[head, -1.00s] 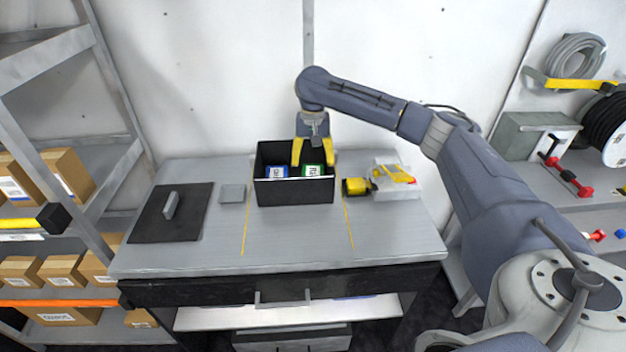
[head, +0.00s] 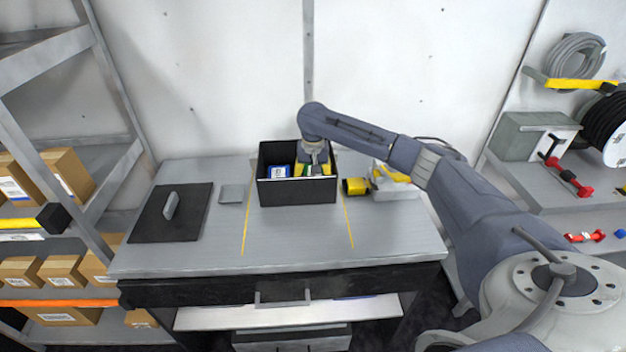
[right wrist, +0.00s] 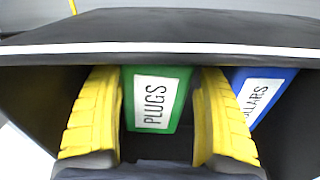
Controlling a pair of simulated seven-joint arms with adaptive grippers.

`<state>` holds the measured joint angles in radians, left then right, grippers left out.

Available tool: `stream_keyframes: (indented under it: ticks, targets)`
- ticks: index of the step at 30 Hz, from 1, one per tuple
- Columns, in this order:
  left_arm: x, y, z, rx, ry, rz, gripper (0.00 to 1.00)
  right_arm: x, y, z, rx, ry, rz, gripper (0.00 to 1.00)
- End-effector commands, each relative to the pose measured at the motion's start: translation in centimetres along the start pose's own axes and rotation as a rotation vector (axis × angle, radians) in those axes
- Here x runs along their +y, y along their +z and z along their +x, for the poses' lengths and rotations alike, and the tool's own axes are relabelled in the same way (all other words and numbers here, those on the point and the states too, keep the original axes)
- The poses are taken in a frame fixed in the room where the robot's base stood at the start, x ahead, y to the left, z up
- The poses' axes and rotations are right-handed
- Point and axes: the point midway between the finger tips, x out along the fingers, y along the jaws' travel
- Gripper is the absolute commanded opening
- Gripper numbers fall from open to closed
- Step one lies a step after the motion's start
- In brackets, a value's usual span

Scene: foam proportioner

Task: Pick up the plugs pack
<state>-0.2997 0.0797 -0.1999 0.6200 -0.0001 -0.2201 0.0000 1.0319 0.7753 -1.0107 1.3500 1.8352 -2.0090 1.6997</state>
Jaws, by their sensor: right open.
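The plugs pack (right wrist: 155,99) is a green pack with a white label reading PLUGS. It stands inside the black bin (head: 297,192) on the workbench. In the head view only a sliver of its green shows beside my gripper. My right gripper (right wrist: 160,120) is open, its yellow fingers down in the bin on either side of the plugs pack; I cannot tell whether they touch it. It also shows in the head view (head: 312,170). A blue pack (right wrist: 262,92) with a partly hidden label stands beside the plugs pack, behind one finger. My left gripper is not in view.
A black board with a grey handle (head: 171,206) and a small grey plate (head: 232,194) lie left of the bin. A yellow tool (head: 356,186) and a white and yellow item (head: 397,189) lie right. The bench front (head: 300,240) is clear.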

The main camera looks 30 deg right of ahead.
Motion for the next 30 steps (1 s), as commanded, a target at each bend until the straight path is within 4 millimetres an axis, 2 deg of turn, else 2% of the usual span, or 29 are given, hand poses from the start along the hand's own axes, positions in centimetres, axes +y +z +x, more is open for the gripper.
stream_keyframes:
  ticks: [11,22,30]
  targets:
    - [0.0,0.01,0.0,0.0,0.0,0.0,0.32,-0.04,0.03,0.53,0.0,0.0,-0.001,0.72]
    - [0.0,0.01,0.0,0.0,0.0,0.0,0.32,-0.02,0.0,0.48,0.001,0.0,-0.001,0.3]
    - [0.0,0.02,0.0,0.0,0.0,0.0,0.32,-0.03,-0.03,0.35,0.001,-0.001,-0.001,0.3]
